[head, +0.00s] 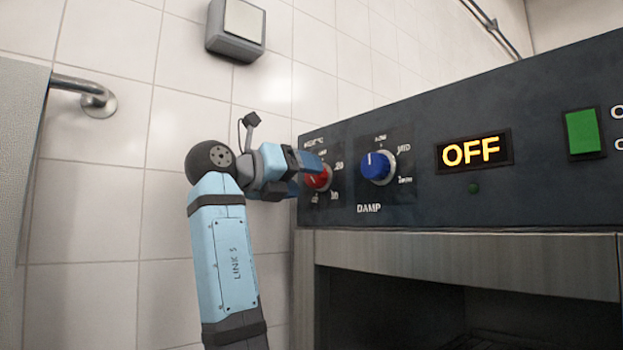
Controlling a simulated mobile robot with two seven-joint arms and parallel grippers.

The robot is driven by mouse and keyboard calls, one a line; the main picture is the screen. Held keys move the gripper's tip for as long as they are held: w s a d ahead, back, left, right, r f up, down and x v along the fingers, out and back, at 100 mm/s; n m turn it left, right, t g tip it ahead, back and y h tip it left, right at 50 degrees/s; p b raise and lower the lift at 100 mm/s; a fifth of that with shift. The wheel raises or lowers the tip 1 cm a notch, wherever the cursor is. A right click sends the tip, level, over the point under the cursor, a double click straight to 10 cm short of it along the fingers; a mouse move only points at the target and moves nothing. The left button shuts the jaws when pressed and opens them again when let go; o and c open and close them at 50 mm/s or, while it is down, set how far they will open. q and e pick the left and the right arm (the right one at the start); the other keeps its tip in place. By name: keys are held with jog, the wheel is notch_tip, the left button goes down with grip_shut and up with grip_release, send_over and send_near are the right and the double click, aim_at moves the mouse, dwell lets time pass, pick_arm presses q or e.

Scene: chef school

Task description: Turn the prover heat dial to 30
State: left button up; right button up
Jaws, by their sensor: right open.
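The prover's dark front panel (440,212) fills the right of the view. The red heat dial (319,180) sits at its left end, on a scale plate with small white marks. My right gripper (308,172) is open at the red dial, with its fingers beside or around it; I cannot tell whether they touch it. The gripper hides part of the dial and its pointer, so its setting is not readable. The blue damp dial (377,166) is to the right, its white pointer upward. My left gripper is not in view.
An orange OFF display (472,151) and a green switch (583,133) are further right on the panel. The dark prover opening (440,300) is below. A grey wall box (236,30) and a metal rail (84,92) are on the tiled wall.

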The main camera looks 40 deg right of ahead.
jog(key=a, duration=1)
jog(key=shift+s+a, duration=0.35)
jog(key=shift+s, duration=0.05)
jog(key=shift+r, duration=0.15)
